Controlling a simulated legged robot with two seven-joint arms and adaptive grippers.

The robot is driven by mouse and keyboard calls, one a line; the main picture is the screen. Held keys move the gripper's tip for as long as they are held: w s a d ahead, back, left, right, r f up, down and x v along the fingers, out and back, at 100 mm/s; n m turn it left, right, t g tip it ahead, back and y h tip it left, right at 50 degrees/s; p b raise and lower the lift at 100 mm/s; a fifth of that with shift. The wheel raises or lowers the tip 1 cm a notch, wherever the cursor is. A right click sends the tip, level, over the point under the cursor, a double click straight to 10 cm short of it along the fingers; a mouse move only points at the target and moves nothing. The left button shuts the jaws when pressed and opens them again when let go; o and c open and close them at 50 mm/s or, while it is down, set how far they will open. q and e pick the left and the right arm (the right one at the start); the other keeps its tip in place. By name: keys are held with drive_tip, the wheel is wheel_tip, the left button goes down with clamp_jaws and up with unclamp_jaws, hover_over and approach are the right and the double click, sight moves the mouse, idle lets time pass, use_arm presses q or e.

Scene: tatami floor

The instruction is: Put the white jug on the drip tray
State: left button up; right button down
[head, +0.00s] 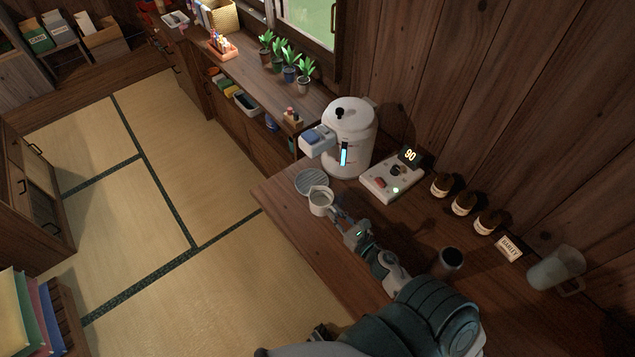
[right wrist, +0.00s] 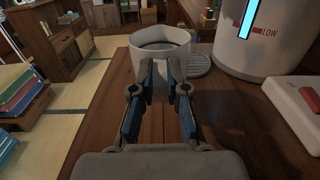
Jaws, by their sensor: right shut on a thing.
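The white jug (head: 319,203) is at the near side of the drip tray, with its open top facing up. The round grey ribbed drip tray (head: 312,180) lies on the counter below the dispenser's spout. My right gripper (head: 338,213) is shut on the jug from its near right side. In the right wrist view, the jug (right wrist: 160,62) stands between the fingertips (right wrist: 162,76), and the tray (right wrist: 198,63) shows behind it to the right. The jug hides a little of the tray's near edge. I cannot tell whether its base touches the counter. My left gripper is not in view.
The white dispenser (head: 352,140) stands behind the tray. A control panel (head: 390,179) is to its right, then several brown jars (head: 463,203). A dark cup (head: 449,262) stands by my right arm, and a glass pitcher (head: 556,268) at far right. The counter's left edge is close to the jug.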

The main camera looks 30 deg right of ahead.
sight(323, 187)
drive_tip(key=w+d, duration=0.1)
drive_tip(key=w, duration=0.3)
drive_tip(key=w+d, duration=0.2)
drive_tip(key=w, duration=0.2)
drive_tip(key=w+d+f+p, duration=0.1)
drive_tip(key=w, duration=0.3)
drive_tip(key=shift+w+d, duration=0.25)
drive_tip(key=shift+d, duration=0.1)
drive_tip(key=shift+w+d+f, duration=0.1)
drive_tip(key=shift+w+d, duration=0.2)
wheel_tip(323, 187, down, 3)
drive_tip(key=shift+f+b, duration=0.1)
drive_tip(key=shift+b, duration=0.25)
drive_tip(key=shift+a+f, duration=0.15)
drive_tip(key=shift+a, duration=0.25)
drive_tip(key=c, duration=1.2)
unclamp_jaws()
drive_tip(key=shift+d+f, duration=0.1)
drive_tip(key=shift+d, duration=0.25)
